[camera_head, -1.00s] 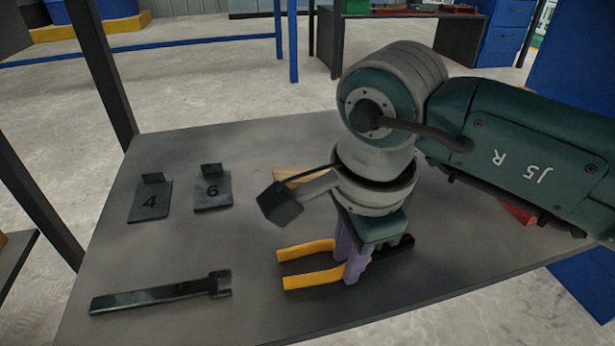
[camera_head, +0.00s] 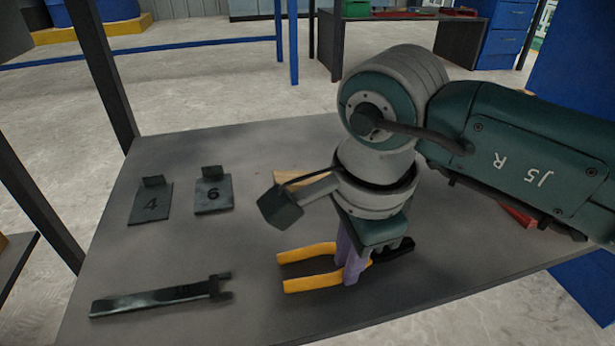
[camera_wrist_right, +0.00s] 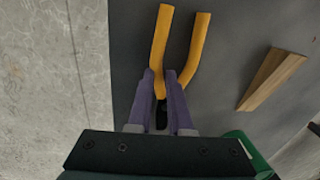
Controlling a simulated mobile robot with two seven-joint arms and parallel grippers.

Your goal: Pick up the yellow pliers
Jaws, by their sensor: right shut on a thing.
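The yellow pliers (camera_head: 312,282) lie on the grey table, with their yellow handles pointing left and their black head to the right. My right gripper (camera_head: 351,272) reaches down onto them, its purple fingers shut around the pliers near where the handles meet. In the right wrist view, the yellow handles (camera_wrist_right: 180,50) stick out beyond the purple fingers (camera_wrist_right: 170,95), and the black head is mostly hidden under the gripper. I cannot tell any gap between the pliers and the table. My left gripper is not in view.
A dark wrench-like tool (camera_head: 160,298) lies at the table's front left. Two dark plates marked 4 (camera_head: 150,203) and 6 (camera_head: 213,194) are behind it. A wooden piece (camera_wrist_right: 270,78) and a red object (camera_head: 517,215) are also on the table.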

